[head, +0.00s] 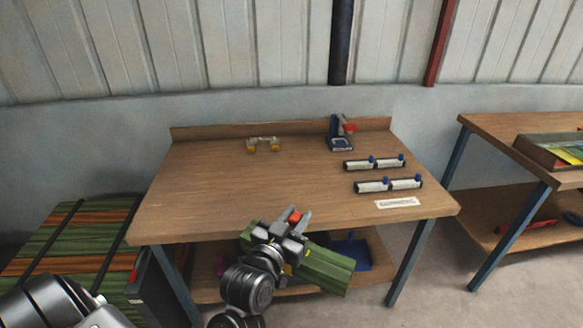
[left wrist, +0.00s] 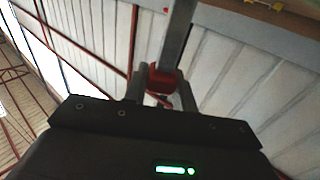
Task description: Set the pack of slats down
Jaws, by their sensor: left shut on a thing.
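The pack of slats (head: 325,270) is green and hangs by the front edge of the workbench (head: 220,200), tilted down to the right. My left gripper (head: 295,222) is over the pack and shut on it, with a small red part between the fingers. In the left wrist view the red part (left wrist: 163,78) shows between the fingers; the slats cannot be made out there. The gripper and wrist hide the middle of the pack. My right gripper is not in view.
The bench's left and middle top is clear. A grey-yellow piece (head: 263,145), a blue tool (head: 340,135), two white holders (head: 388,185) and a label (head: 398,203) are on it. Strapped green and orange slats (head: 75,235) lie stacked at left. A second bench (head: 500,135) stands right.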

